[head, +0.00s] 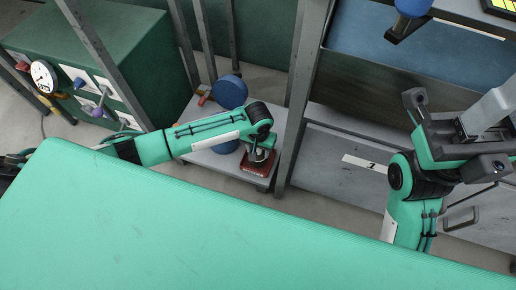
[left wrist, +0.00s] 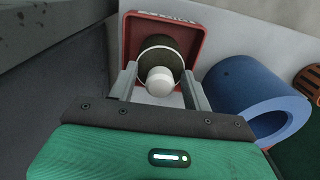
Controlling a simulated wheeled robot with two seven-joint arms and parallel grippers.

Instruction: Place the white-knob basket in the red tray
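The white-knob basket shows in the left wrist view as a dark round body (left wrist: 157,46) with a white knob (left wrist: 160,82) facing the camera. The red tray (left wrist: 198,26) lies behind it and frames it on several sides. The basket appears within the tray's walls; whether it rests on the floor is hidden. My left gripper (left wrist: 160,76) has a finger on each side of the knob, with gaps showing. In the head view the left gripper (head: 261,153) points down over the red tray (head: 256,167). My right gripper (head: 455,130) is at the right, away from the tray; its fingers are unclear.
The tray stands on a low grey shelf (head: 205,160) beside a metal post (head: 301,95). A blue ring (left wrist: 250,95) lies close to the tray's right in the left wrist view. A green cabinet (head: 110,45) stands at the upper left in the head view.

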